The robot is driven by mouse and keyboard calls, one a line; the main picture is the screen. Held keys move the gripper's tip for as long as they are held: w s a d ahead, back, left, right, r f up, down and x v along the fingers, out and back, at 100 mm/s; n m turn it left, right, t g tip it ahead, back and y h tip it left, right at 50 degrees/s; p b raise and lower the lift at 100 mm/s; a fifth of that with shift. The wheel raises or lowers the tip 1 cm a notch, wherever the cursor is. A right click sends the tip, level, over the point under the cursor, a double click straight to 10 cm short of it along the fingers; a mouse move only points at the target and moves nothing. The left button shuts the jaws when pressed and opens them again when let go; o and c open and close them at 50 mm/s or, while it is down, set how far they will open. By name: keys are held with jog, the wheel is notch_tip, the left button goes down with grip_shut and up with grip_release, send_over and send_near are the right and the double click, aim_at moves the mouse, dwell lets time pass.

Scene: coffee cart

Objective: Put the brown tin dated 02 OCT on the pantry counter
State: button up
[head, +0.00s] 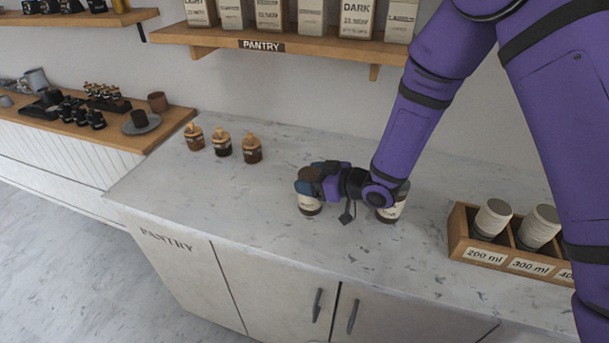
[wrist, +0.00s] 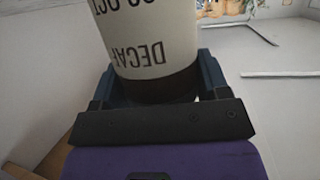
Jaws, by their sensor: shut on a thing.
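My gripper (head: 312,183) is shut on a tin with a brown lid and a cream label (head: 310,202), over the left-middle of the pantry counter (head: 270,228). In the wrist view the tin (wrist: 150,45) sits between the fingers (wrist: 152,88), its label upside down. The label reads DECAF, with OCT above it; the day digits are partly cut off. The tin is upright. I cannot tell whether its base touches the counter. A second tin with a cream label (head: 395,209) stands to the right, partly hidden by my arm.
Three small brown jars (head: 222,145) stand at the back left of the counter. A wooden cup rack (head: 505,264) with size labels is at the right. The pantry shelf (head: 285,40) with bags hangs above. The counter's front left is clear.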

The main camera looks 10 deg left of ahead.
jog(key=o, duration=1.1)
jog(key=shift+r, duration=0.1)
jog(key=v, duration=1.2)
